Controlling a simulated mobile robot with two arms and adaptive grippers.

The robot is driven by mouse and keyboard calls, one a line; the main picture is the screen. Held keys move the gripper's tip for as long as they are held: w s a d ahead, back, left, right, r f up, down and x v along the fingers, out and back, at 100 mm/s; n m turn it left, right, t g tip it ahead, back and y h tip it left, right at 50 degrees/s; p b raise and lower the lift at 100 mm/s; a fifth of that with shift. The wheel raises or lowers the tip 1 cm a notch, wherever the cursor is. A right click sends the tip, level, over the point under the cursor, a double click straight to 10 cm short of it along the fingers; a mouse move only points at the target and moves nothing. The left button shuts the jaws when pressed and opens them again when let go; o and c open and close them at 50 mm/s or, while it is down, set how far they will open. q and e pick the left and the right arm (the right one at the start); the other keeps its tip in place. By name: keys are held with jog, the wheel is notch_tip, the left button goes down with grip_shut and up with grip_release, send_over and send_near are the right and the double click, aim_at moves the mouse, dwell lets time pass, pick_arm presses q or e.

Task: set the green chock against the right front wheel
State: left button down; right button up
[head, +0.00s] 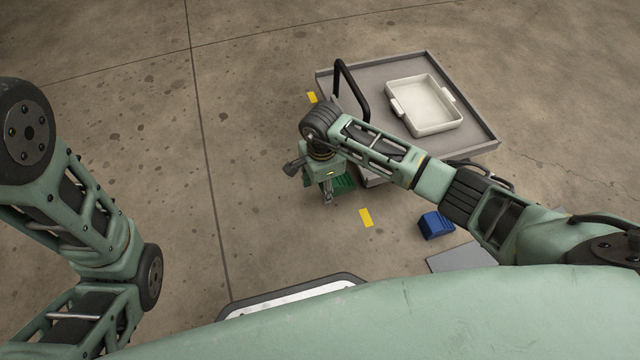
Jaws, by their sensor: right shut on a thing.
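The green chock (346,184) is low by the near left corner of the grey cart (470,70). My right gripper (328,197) is shut on it, and my wrist covers part of it. I cannot tell whether the chock touches the floor or a wheel. No cart wheel shows clearly; the right front wheel cannot be made out under the cart and behind my right arm. My left arm is at the left edge of the view, but its gripper is not seen.
The cart carries a white tray (432,128) and has a black handle (340,70) at its left side. A blue chock (436,225) stands on the floor near a grey plate (458,258). Yellow marks (366,217) lie on the floor.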

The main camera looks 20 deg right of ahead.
jog(key=f+b, duration=0.2)
jog(key=f, duration=0.1)
jog(key=shift+d+f, duration=0.15)
jog(key=shift+d, duration=0.2)
jog(key=shift+d+f+b, duration=0.35)
jog(key=shift+d+b, duration=0.05)
jog(key=shift+d, duration=0.4)
jog(key=o, duration=1.5)
jog(key=shift+c, duration=0.2)
notch_tip(320, 180, up, 12)
jog(key=shift+r, duration=0.1)
